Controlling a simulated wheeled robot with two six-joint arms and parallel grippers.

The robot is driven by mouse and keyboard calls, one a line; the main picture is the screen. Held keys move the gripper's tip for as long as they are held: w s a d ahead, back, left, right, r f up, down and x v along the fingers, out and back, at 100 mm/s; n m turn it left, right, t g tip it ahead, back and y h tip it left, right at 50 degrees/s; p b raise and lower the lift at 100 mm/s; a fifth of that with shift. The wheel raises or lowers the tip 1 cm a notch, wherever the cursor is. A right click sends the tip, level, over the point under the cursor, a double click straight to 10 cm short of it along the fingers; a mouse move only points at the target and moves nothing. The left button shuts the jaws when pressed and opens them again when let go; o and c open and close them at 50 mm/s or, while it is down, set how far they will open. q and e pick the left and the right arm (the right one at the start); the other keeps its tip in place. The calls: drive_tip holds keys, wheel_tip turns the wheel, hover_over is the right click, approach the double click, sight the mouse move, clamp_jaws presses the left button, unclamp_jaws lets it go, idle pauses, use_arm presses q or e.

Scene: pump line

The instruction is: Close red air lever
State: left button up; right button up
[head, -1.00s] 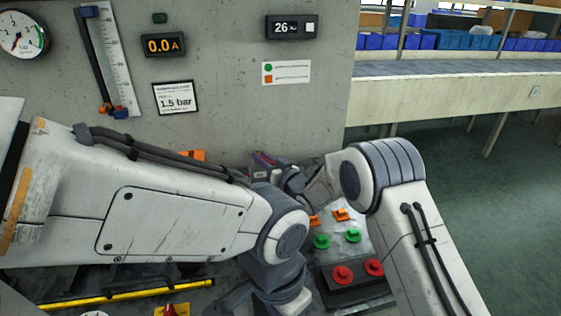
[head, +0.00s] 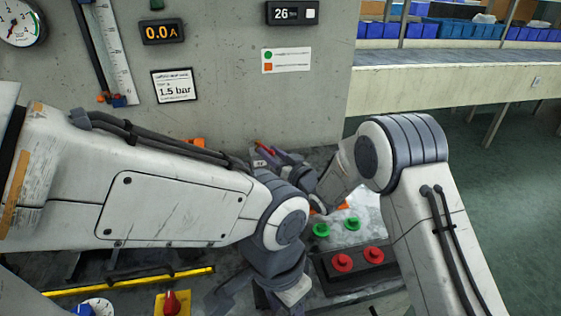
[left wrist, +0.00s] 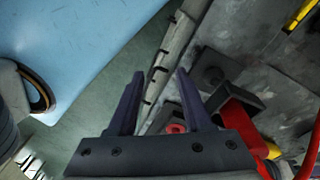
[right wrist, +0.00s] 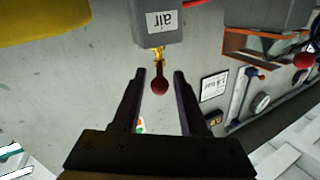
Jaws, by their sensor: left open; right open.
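The red air lever shows in the right wrist view as a dark red ball knob (right wrist: 160,82) on a short stem, under a brass fitting (right wrist: 158,53). The fitting hangs from a grey box labelled "air" (right wrist: 165,22). My right gripper (right wrist: 159,74) is open. Its two fingers stand on either side of the knob in this view, with visible gaps; I cannot tell the depth. In the head view my right gripper (head: 282,163) is small, by the wall, and partly hides the valve. My left gripper (left wrist: 160,74) is open and empty, away from the lever.
A yellow-based red knob (head: 171,302) stands at the front. A concrete wall (head: 220,70) with gauges is behind. Green floor (head: 520,200) is clear at right.

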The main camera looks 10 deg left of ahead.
drive_tip(key=v, duration=0.6)
drive_tip(key=shift+a, duration=0.1)
